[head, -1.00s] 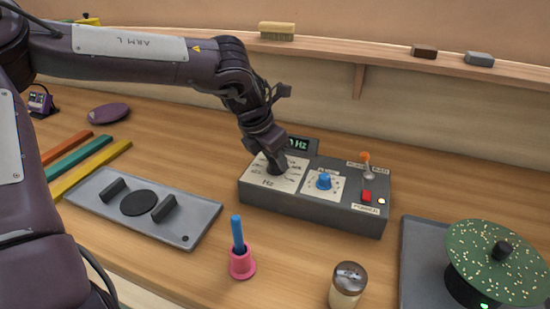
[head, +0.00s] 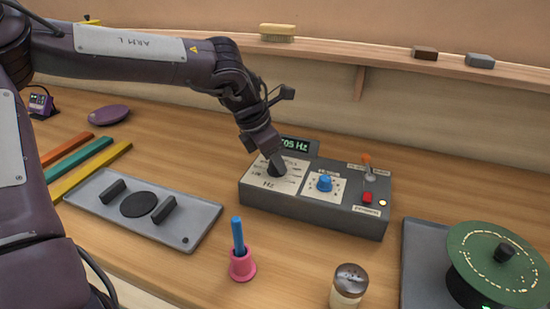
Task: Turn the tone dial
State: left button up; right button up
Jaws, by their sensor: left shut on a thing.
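The grey control box (head: 312,214) stands on the bench in the middle of the head view. The dark tone dial (head: 273,170) sits on its left white panel marked Hz, largely hidden by my gripper. My left gripper (head: 277,164) comes down from above and is shut on this dial. The small display (head: 295,145) behind it is partly covered and seems to read 705 Hz. A blue knob (head: 325,183) on the middle panel stands free of the gripper. My right gripper is not in view.
A round green plate (head: 495,262) with pale grains stands at the right. A grey tray (head: 193,231) lies at left.

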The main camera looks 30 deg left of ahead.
pick_arm(q)
jog(key=o, duration=1)
jog(key=shift+c, duration=0.2)
jog(key=v, duration=0.7)
jog(key=shift+s+r, duration=0.15)
jog(key=shift+r, duration=0.2)
jog(key=shift+a, duration=0.1)
